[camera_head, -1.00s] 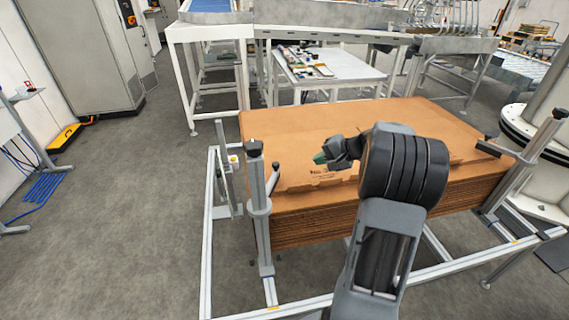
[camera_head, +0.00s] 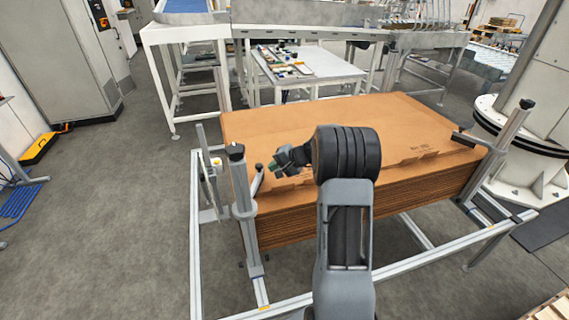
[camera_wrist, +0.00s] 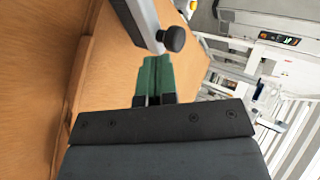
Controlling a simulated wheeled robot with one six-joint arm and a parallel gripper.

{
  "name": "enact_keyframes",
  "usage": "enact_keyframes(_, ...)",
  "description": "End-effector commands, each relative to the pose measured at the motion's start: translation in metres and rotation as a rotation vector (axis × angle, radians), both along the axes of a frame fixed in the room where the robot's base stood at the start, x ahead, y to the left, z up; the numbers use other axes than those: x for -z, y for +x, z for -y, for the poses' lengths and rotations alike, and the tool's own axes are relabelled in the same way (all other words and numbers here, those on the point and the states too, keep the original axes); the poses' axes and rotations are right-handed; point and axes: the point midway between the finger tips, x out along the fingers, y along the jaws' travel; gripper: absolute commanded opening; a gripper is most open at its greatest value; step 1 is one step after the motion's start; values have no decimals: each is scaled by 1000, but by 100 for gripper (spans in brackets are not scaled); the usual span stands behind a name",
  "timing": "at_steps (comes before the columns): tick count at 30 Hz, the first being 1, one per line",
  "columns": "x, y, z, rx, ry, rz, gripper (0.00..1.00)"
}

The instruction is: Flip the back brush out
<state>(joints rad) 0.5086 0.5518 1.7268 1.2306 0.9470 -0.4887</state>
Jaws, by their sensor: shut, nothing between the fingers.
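A slim grey arm with a dark rounded knob (camera_head: 258,169) sits beside the left clamp post (camera_head: 240,200) at the left edge of the cardboard stack; I take it to be the brush. In the wrist view a grey bar (camera_wrist: 140,20) comes in from the top, ending in a black knob (camera_wrist: 173,39). My gripper (camera_head: 273,165) is shut and empty, just right of that knob over the stack's left front corner. Its green fingertips (camera_wrist: 154,72) show together just below the bar and knob; I cannot tell whether they touch.
The cardboard stack (camera_head: 330,120) fills the middle of a metal frame (camera_head: 385,271). A right post (camera_head: 497,145) with a side arm (camera_head: 470,139) stands at its right. A white table (camera_head: 310,67) and conveyors stand behind. Floor at left is open.

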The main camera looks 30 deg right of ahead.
Motion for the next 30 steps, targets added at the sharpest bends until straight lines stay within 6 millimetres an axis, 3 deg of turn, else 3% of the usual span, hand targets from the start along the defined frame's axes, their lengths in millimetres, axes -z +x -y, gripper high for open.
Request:
enact_keyframes(7,2,14,-12,0,0,0,0)
enact_keyframes(23,4,17,-15,-7,1,-1,0)
enact_keyframes(30,5,28,-33,-103,-1,0,0)
